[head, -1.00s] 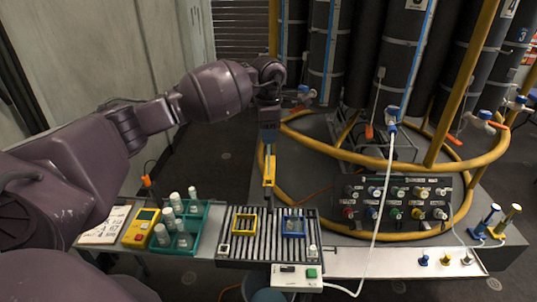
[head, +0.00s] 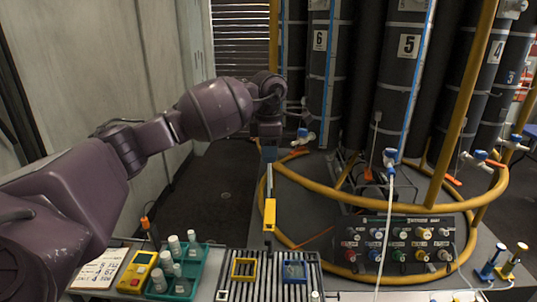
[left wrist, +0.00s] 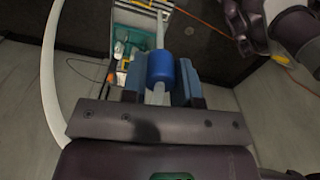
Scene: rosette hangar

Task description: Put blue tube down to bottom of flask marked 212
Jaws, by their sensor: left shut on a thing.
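My left gripper (head: 269,157) points down in the head view, high beyond the table, and is shut on the blue tube. In the left wrist view its blue collar (left wrist: 165,69) sits between the jaws, and a pale stem runs out past it. A thin pale line shows below the gripper in the head view, above a yellow block (head: 269,214). I cannot tell whether they touch. Several pale flasks (head: 167,262) with light caps stand in and around a teal rack (head: 205,262). No number 212 is legible. My right gripper is out of view.
A slatted tray (head: 268,291) carries a yellow frame (head: 243,268) and a blue frame (head: 294,270). A yellow meter (head: 137,271) stands left of the rack. A knob panel (head: 405,243), yellow ring rail (head: 330,185) and numbered dark columns (head: 402,80) fill the right.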

